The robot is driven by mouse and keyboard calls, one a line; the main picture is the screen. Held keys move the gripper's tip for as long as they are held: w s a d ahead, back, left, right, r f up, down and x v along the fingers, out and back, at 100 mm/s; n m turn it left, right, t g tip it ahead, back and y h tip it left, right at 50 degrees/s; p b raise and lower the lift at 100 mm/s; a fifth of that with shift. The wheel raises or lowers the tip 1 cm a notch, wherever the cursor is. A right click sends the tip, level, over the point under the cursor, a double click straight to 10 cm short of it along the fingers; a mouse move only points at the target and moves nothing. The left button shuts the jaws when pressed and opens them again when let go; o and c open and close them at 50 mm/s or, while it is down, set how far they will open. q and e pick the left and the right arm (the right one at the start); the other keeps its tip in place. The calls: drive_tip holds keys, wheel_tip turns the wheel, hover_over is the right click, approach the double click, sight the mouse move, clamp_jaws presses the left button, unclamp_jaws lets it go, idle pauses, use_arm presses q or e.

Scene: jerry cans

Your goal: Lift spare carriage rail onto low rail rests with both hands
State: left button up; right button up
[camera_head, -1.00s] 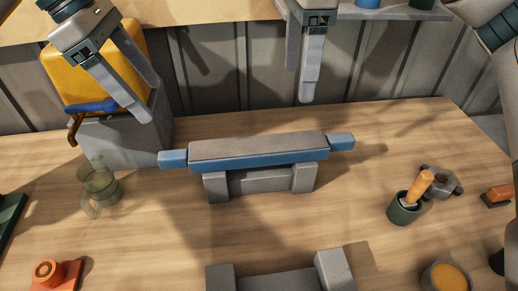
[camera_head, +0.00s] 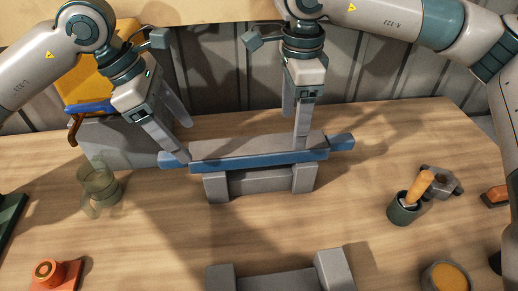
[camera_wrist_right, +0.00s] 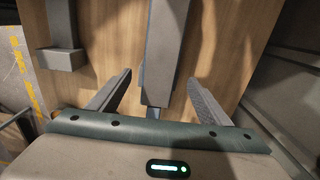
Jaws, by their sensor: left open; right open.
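The spare carriage rail (camera_head: 258,152), blue with a grey top and a blue stub at each end, lies level on a grey two-post rest (camera_head: 215,187) at the back of the table. A second grey rest (camera_head: 334,268) stands at the front, partly cut off; I cannot tell which is the low one. My left gripper (camera_head: 178,141) is open, tilted, at the rail's left stub (camera_head: 172,159). My right gripper (camera_head: 299,135) is open and points down near the right stub (camera_head: 341,143). In the right wrist view the rail (camera_wrist_right: 165,45) runs between its spread fingers.
A yellow jerry can (camera_head: 88,80) stands on a grey block (camera_head: 135,143) at back left. A clear mug (camera_head: 98,187) and an orange object (camera_head: 57,275) are at left. A green cup (camera_head: 404,210), hex part (camera_head: 443,183) and bowl (camera_head: 446,278) are at right. Table between the rests is clear.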

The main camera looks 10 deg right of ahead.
sight(291, 140)
use_arm(q)
drive_tip(key=shift+x, duration=3.1)
use_arm(e)
drive_tip(key=shift+f, duration=3.1)
use_arm(q)
clamp_jaws()
use_arm(e)
clamp_jaws()
use_arm(q)
drive_tip(key=shift+w+r, duration=0.1)
drive_tip(key=shift+r, duration=0.05)
use_arm(e)
drive_tip(key=shift+w+r, duration=0.1)
drive_tip(key=shift+w, duration=0.05)
